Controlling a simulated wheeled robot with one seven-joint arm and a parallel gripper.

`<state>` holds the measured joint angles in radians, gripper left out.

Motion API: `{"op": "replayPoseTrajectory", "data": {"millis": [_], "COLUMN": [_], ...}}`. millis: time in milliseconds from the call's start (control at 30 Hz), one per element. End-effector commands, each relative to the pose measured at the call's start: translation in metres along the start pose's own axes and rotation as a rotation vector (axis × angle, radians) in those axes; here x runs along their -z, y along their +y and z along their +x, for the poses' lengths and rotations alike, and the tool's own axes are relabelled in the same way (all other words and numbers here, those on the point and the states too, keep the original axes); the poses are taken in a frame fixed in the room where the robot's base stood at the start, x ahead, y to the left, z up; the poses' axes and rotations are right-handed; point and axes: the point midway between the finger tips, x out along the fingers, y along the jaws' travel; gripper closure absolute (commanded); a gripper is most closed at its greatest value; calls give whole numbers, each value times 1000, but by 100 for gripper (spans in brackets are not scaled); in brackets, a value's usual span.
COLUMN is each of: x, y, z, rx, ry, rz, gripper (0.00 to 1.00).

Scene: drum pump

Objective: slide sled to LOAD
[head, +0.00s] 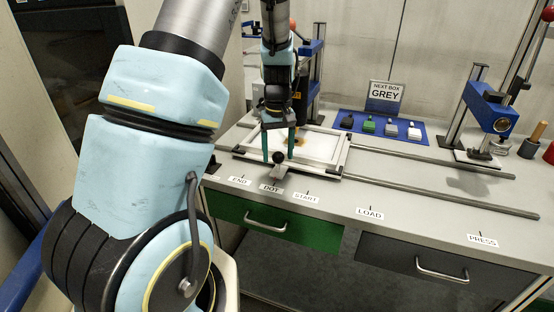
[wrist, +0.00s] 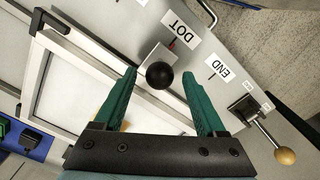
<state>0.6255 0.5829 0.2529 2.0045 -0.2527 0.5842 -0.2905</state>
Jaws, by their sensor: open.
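The sled (head: 338,158) is a pale metal frame with a white panel, sitting on the rails at the left of the bench. Its front block (wrist: 152,52) carries a black ball knob (wrist: 159,76), and a red mark on it lies beside the DOT label (wrist: 181,31). My gripper (head: 278,160) has green fingers and is open. In the wrist view my gripper (wrist: 159,73) has one finger on each side of the knob, with gaps showing. The LOAD label (head: 369,214) is on the bench front to the right, past the START label (head: 306,197).
Two rails (head: 440,185) run right, clear of objects, towards a blue press (head: 490,108). A blue mat (head: 385,128) with several coloured blocks lies behind. A wooden-knobbed lever (wrist: 275,145) stands near the END label (wrist: 220,70). A sign (head: 384,93) reads NEXT BOX GREY.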

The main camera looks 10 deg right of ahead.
Motion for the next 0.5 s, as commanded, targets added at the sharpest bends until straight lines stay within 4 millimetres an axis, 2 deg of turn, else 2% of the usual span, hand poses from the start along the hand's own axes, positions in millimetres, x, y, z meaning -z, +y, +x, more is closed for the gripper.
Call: {"op": "replayPoseTrajectory", "data": {"millis": [200,500], "x": [0,0], "y": [-1,-1], "z": [28,38], "rx": [1,0], "ry": [-2,1], "rz": [-1,0], "gripper": [27,27]}}
